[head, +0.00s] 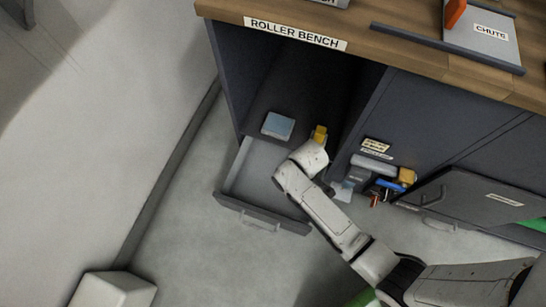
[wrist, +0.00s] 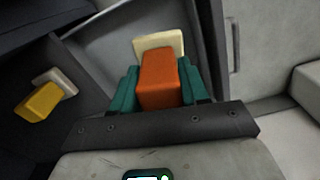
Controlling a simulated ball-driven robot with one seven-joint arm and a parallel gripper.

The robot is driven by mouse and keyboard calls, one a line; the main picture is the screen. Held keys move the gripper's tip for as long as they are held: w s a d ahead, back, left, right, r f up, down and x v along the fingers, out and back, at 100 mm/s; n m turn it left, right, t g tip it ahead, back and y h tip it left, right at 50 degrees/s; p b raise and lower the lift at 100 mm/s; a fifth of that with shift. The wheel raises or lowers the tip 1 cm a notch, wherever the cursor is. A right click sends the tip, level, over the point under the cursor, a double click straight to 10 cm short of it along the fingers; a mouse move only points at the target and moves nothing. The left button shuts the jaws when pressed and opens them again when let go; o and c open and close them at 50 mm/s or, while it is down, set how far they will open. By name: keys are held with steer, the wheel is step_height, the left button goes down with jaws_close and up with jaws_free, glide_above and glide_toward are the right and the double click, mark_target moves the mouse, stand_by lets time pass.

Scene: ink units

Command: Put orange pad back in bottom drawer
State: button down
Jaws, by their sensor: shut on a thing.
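The orange pad (wrist: 162,80), an orange block with a cream plate (wrist: 158,42) at its far end, is between the teal fingers of my gripper (wrist: 160,84) in the wrist view. My gripper is shut on the orange block. The bottom drawer (head: 237,185) is pulled out under the left bay of the bench in the head view. Its grey inside and front wall also show behind the pad in the wrist view (wrist: 207,42). The pad appears over or near the drawer; its height above the floor of it is unclear. My wrist hides the pad in the head view.
A yellow block (head: 320,133) stands just beyond my wrist; it shows left in the wrist view (wrist: 40,101). A light blue block (head: 278,125) lies behind the drawer. Several tools (head: 376,180) and an open panel (head: 478,200) are right.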

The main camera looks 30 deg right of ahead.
steer(key=s+d+f+n+b, duration=0.2)
steer(key=s+f+b, duration=0.1)
steer(key=f+b, duration=0.4)
steer(key=b, duration=1.1)
glide_above(274, 190)
step_height(274, 190, down, 14)
steer(key=shift+r, duration=0.15)
steer(key=shift+r+p, duration=0.1)
steer(key=shift+p, duration=0.2)
steer(key=c, duration=0.6)
jaws_free()
steer(key=shift+o, duration=0.2)
step_height(274, 190, up, 12)
steer(key=p, duration=0.6)
steer(key=shift+p, duration=0.3)
